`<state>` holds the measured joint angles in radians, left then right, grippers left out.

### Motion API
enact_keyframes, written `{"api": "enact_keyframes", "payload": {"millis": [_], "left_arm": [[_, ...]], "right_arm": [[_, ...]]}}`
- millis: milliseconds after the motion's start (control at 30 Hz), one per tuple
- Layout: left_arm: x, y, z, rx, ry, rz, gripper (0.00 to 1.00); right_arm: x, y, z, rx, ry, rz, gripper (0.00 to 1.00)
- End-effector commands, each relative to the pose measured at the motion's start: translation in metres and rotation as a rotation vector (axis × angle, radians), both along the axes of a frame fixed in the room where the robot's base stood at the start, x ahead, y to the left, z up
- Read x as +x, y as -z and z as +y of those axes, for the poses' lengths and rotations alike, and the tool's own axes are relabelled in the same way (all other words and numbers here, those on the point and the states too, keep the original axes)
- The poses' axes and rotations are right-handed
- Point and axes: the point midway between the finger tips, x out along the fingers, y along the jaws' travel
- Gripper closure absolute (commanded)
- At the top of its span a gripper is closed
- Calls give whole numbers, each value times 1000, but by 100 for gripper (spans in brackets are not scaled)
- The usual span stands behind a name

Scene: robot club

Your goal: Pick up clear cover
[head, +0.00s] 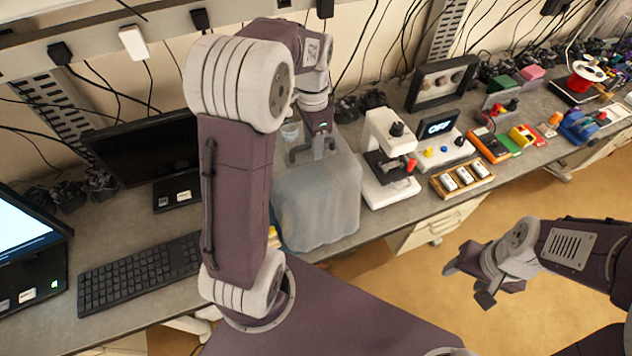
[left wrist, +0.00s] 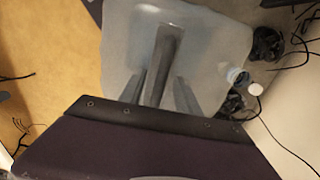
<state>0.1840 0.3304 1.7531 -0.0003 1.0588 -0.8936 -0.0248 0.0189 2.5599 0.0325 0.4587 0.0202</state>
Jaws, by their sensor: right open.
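My left gripper (head: 313,150) points down at the top of the cover. In the left wrist view its fingers (left wrist: 160,92) stand apart, with a grey upright bar or ridge between them; whether they grip it is unclear. What lies under the cover is hidden. My right gripper (head: 473,275) is open and empty, off the bench over the floor.
A white microscope-like device (head: 385,160) stands close to the right of the cover. A display box (head: 440,140) and a wooden tray (head: 461,178) stand further right. A keyboard (head: 135,272) and a dark monitor (head: 145,145) are to the left. A clear cup (left wrist: 238,77) stands beside the cover.

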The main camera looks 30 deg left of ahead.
Motion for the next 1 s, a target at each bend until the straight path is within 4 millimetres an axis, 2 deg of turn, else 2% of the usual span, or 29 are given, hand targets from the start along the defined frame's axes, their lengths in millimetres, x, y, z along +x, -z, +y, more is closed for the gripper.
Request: {"api": "enact_keyframes", "payload": {"millis": [100, 267, 300, 433, 1000], "left_arm": [[-1, 10, 0, 0, 0, 1, 61], [0, 11, 0, 0, -1, 0, 61], [0, 11, 0, 0, -1, 0, 63], [0, 11, 0, -1, -1, -1, 100], [0, 10, 0, 0, -1, -1, 100]], "right_arm": [[0, -2, 0, 0, 0, 0, 44], [0, -1, 0, 0, 0, 0, 44], [0, -1, 0, 0, 0, 0, 44], [0, -1, 0, 0, 0, 0, 44], [0, -1, 0, 0, 0, 0, 44]]}}
